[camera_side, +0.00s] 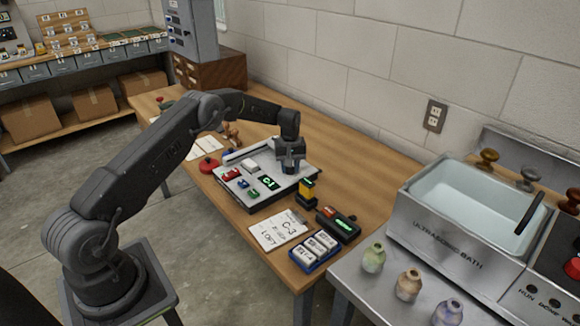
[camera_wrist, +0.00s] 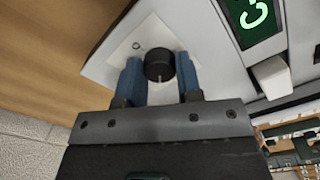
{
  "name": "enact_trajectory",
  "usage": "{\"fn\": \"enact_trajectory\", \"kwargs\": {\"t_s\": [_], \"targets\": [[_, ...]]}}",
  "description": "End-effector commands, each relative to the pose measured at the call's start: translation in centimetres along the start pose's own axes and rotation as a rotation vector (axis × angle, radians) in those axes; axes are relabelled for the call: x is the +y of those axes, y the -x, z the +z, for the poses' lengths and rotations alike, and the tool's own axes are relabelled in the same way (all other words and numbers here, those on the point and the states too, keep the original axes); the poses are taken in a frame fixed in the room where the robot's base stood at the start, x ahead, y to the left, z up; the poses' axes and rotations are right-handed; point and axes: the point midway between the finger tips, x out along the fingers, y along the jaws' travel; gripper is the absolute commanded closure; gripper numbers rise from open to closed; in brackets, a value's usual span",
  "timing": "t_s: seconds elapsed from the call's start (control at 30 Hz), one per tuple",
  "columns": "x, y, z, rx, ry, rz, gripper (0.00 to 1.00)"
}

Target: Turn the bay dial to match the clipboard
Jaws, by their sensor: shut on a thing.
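A black round dial (camera_wrist: 159,65) stands on the pale panel of the bay console (camera_side: 243,197). My gripper (camera_wrist: 159,72) is shut on the dial, with one blue finger on each side of it. In the side view my gripper (camera_side: 291,163) points down at the console's far right part and hides the dial. A green-lit display (camera_side: 268,182) on the console seems to read C-1, though the last character is small; only part of it shows in the wrist view. The clipboard sheet (camera_side: 278,231) lies in front of the console and reads C-3, with LOFT below.
A yellow and black device (camera_side: 307,192) stands right of the console. A dark device with a green readout (camera_side: 341,227) and a blue tray of white blocks (camera_side: 315,251) are near the clipboard. A red round button (camera_side: 208,166) sits at left. The ultrasonic bath (camera_side: 455,225) stands at right.

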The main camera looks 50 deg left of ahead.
Motion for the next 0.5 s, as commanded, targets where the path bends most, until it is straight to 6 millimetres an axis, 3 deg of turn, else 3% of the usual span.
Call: {"fn": "enact_trajectory", "kwargs": {"t_s": [0.2, 0.23, 0.5], "targets": [[-0.06, -0.19, 0.20, -0.007, -0.002, -0.005, 0.91], [-0.06, -0.19, 0.20, -0.007, -0.002, -0.005, 0.65], [-0.02, -0.09, 0.10, -0.003, -0.002, -0.002, 0.43]]}}
